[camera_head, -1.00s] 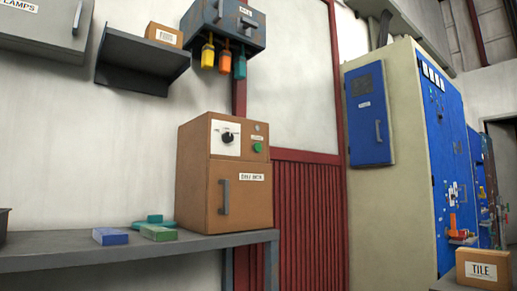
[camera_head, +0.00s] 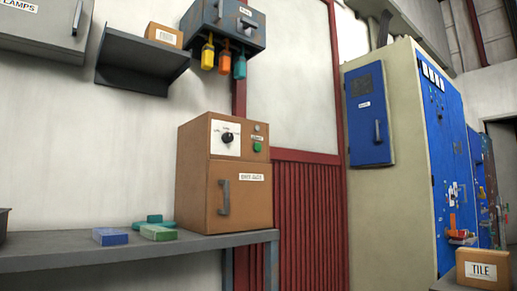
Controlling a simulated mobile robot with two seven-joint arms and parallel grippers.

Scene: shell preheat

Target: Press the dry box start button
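The dry box is a brown box (camera_head: 192,165) standing on the grey bench, with a closed lower door and a grey vertical door handle (camera_head: 224,197). Its upper panel has a white dial plate with a black knob (camera_head: 227,137). To the right of the knob is a green round button (camera_head: 257,147), with a small label and a small grey round part above it. Nothing covers the button. Neither of my grippers shows in the head view.
The grey bench (camera_head: 60,254) holds a blue block (camera_head: 110,236), a green block (camera_head: 158,232) and a teal piece (camera_head: 147,220). A grey wall box (camera_head: 227,22) with hanging coloured tags and a dark shelf (camera_head: 140,62) are above. A blue-fronted cabinet (camera_head: 400,150) and TILE box (camera_head: 483,268) are at right.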

